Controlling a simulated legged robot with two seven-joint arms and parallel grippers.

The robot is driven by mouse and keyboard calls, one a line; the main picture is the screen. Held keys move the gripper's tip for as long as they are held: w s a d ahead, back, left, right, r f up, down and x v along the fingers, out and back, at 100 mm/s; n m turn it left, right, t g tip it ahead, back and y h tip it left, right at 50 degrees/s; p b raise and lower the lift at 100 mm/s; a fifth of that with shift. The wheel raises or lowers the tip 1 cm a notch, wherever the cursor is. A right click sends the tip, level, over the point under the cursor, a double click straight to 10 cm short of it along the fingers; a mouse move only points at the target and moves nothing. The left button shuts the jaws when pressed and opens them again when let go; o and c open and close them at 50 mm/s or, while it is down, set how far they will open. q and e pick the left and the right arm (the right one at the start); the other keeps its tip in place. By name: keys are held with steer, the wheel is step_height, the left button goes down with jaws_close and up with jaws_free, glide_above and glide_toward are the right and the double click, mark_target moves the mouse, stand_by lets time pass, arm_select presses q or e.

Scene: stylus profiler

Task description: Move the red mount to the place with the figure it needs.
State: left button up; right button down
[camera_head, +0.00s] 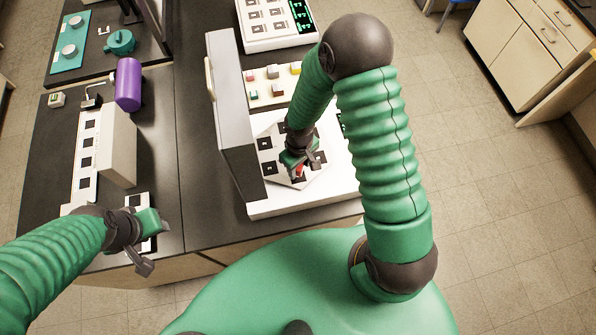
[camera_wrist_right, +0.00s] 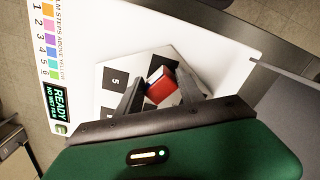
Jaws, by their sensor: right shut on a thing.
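The red mount (camera_head: 299,170) is a small red block with a pale top, seen larger in the right wrist view (camera_wrist_right: 161,90). My right gripper (camera_head: 298,163) is shut on it, with one finger on each side. It is over the pale many-sided plate (camera_head: 312,181) of the white instrument, which carries black numbered squares; one reads 5 in the wrist view. I cannot tell whether the mount touches the plate. My left gripper (camera_head: 156,247) is open and empty, over the front left of the bench near a small white plate with dark squares.
A tall grey panel (camera_head: 230,115) stands left of the plate. A tray (camera_head: 268,92) of coloured mounts lies behind, and a white unit (camera_head: 277,22) with a green display farther back. A READY screen (camera_wrist_right: 57,104) and colour legend show. A purple cylinder (camera_head: 128,85) and beige block (camera_head: 118,145) stand left.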

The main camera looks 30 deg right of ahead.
step_height(320, 180, up, 5)
steer(key=p, duration=0.4)
steer(key=shift+w+f, duration=0.1)
stand_by(0.5)
